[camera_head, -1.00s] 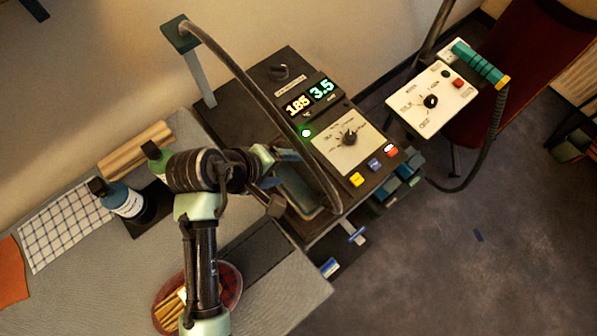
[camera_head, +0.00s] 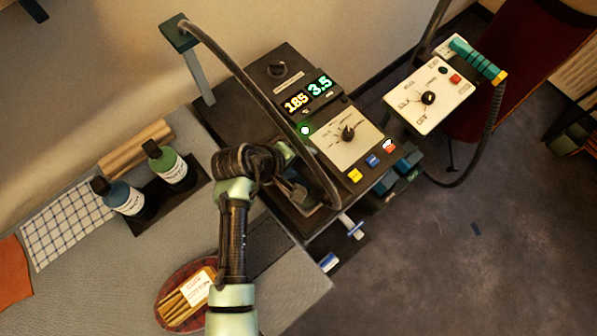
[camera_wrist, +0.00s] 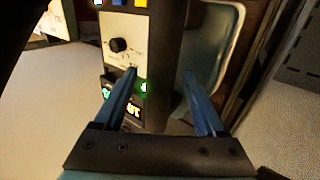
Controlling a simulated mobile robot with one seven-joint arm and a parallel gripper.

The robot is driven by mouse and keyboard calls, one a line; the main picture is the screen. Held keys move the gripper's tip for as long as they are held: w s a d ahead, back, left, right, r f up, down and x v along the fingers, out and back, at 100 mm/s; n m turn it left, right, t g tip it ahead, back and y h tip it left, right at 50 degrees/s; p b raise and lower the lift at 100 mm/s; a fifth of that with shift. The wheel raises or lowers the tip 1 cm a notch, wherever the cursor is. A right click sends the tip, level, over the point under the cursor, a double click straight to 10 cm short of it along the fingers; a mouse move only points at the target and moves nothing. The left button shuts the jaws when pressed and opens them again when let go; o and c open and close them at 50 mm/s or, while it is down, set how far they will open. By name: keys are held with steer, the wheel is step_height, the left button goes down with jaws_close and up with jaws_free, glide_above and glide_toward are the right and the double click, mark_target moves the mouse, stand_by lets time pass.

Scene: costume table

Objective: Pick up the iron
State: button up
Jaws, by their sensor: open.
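My gripper (camera_wrist: 160,75) is open and empty. In the wrist view its two blue fingers straddle the dark edge of the control station, with the station's dial panel (camera_wrist: 128,36) to the left and a teal-rimmed tray (camera_wrist: 238,38) to the right. In the head view my gripper (camera_head: 296,187) is over the station's (camera_head: 217,113) near side, and my arm hides much of the tray. A dark hose (camera_head: 243,80) arches from a post down beside my gripper. I cannot clearly make out the iron's body; it may be hidden around the tray and my arm.
A white control box (camera_head: 420,108) with a teal handle (camera_head: 478,60) and its own hose stands to the right. A blue bottle (camera_head: 123,197), a green bottle (camera_head: 170,165) and a red basket (camera_head: 172,279) are on the grey table to the left. Open floor lies at lower right.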

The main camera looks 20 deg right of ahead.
jaws_close()
stand_by(1.2)
steer(key=shift+w+r, duration=0.1)
steer(key=shift+r, duration=0.05)
